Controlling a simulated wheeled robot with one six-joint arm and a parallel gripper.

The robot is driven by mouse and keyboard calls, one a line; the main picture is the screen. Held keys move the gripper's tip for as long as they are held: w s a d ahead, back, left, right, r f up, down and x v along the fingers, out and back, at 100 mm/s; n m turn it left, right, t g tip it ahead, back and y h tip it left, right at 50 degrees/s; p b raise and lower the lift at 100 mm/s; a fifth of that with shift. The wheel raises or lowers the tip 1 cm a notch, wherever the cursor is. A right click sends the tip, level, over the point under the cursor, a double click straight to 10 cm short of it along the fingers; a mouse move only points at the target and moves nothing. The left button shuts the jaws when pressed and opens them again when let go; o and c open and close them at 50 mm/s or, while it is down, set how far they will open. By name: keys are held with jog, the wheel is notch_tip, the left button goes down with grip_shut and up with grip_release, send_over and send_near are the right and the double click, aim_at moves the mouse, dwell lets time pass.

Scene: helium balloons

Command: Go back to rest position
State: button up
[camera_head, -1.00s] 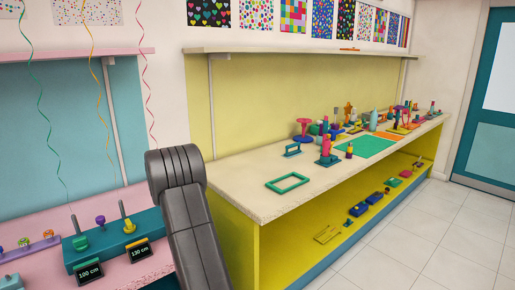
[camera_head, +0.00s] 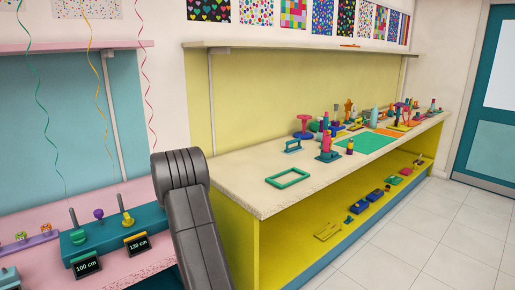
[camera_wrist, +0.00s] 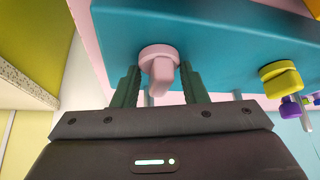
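My arm (camera_head: 190,215) shows in the head view, bent in front of the pink counter; its gripper is out of sight there. In the wrist view my gripper (camera_wrist: 160,88) has two dark green fingers standing well apart. A pink knob (camera_wrist: 160,62) on the teal block shows between the fingertips; I see no finger touching it, and its depth relative to them is unclear. A yellow knob (camera_wrist: 281,80) sits on the block to the right, outside the fingers.
A pale worktop (camera_head: 240,178) to the right holds a green frame (camera_head: 288,178) and several toys. Open floor (camera_head: 420,240) lies at right.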

jog(key=shift+m, duration=0.4)
